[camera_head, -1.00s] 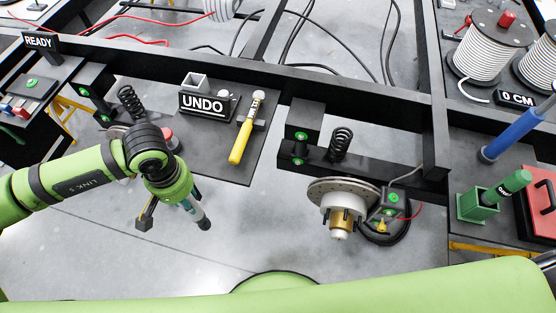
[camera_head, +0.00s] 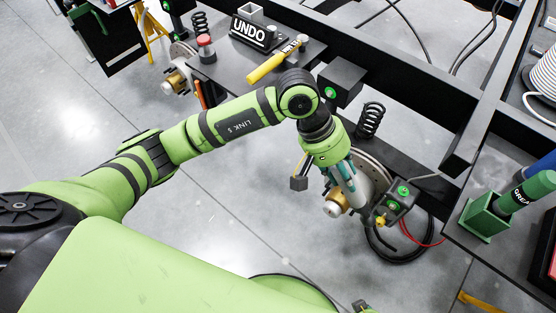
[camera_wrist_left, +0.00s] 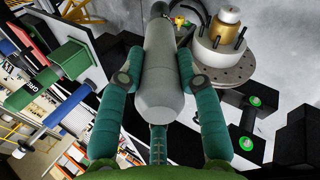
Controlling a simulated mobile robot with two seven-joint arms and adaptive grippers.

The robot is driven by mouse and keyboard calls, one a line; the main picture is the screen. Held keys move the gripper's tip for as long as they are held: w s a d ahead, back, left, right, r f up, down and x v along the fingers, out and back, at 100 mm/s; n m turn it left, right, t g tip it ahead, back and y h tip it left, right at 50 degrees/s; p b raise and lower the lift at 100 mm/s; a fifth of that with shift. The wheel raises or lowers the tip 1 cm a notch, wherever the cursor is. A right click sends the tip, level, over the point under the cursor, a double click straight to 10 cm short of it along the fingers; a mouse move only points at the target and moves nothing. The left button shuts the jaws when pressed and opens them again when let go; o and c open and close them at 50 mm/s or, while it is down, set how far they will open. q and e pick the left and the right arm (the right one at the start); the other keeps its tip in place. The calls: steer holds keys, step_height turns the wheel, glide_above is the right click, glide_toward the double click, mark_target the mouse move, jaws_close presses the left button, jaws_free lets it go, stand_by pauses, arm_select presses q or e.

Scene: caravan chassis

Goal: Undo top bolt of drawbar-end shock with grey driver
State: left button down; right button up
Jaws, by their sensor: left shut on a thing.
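My left gripper (camera_head: 343,178) is shut on the grey driver (camera_head: 352,198), a thick grey cylinder between the teal fingers; the driver fills the middle of the left wrist view (camera_wrist_left: 163,72). It hangs above the hub and brake disc. A black block with a green-marked bolt (camera_head: 330,92) stands on the frame beside a black coil spring (camera_head: 370,119), left of it. The wrist view shows two green-marked bolts, one (camera_wrist_left: 255,101) above the other (camera_wrist_left: 246,143), right of the driver and apart from it. Which bolt is the shock's top one is unclear. My right gripper is not in view.
The brake disc (camera_wrist_left: 225,62) and brass hub (camera_head: 340,202) lie close to the driver. A black box with green marks (camera_head: 403,190) and a hose are just right. A yellow-handled tool (camera_head: 275,63) lies by the UNDO stand (camera_head: 248,32). A green tool holder (camera_head: 485,215) stands right.

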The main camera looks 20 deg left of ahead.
arm_select(q)
steer(key=w+a+f+n+t+h+b, duration=0.3)
steer(key=w+f+n+t+h+b, duration=0.2)
steer(key=w+n+t+b, duration=0.5)
steer(key=a+f+n+t+y+b, duration=0.2)
steer(key=a+f+t+b, duration=0.1)
steer(key=a, duration=0.5)
steer(key=w+a+f+n+t+y+b, duration=0.1)
steer(key=a+f+n+t+y+b, duration=0.1)
steer(key=a+f, duration=0.5)
steer(key=a+t+y+b, duration=0.1)
steer(key=t+b, duration=0.1)
steer(key=shift+w+a+n+t, duration=0.15)
steer(key=shift+a+n+t, duration=0.05)
steer(key=shift+n+t, duration=0.2)
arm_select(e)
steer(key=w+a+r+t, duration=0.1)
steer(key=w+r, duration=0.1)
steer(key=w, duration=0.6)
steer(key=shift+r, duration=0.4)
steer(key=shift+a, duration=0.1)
